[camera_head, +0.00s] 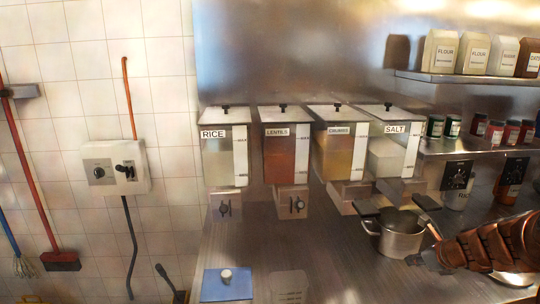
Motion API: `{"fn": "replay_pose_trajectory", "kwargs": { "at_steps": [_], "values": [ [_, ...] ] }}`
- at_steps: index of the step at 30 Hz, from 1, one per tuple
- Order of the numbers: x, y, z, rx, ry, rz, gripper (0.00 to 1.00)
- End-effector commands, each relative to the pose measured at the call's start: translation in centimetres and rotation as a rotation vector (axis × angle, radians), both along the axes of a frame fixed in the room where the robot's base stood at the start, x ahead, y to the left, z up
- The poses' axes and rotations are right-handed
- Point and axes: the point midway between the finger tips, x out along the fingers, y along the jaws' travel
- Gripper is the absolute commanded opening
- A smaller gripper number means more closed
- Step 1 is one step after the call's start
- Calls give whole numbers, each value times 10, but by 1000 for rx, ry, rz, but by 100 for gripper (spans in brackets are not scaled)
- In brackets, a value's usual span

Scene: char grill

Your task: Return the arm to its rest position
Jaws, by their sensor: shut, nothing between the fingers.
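At the lower right, a segmented copper-coloured shape (485,245) reaches in from the right edge, beside a steel pot.
A steel pot (399,237) stands on the metal counter (330,245). Dispensers, one labelled rice (224,155) and one salt (395,150), hang above it. A blue box (227,285) sits at the front. Shelves (465,78) hold jars at right. A red broom (62,261) stands left.

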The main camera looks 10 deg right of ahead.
Motion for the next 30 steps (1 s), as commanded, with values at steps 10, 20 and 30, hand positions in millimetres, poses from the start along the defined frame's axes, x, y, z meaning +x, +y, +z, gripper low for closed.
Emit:
{"fn": "replay_pose_trajectory", "kwargs": {
  "at_steps": [10, 20, 30],
  "values": [
    [-55, 196, 32, -354, 16, 868, 0],
    [-174, 292, 35, -638, 16, 1645, 0],
    [-302, 302, 30, -813, 31, 2363, 0]
  ]
}}
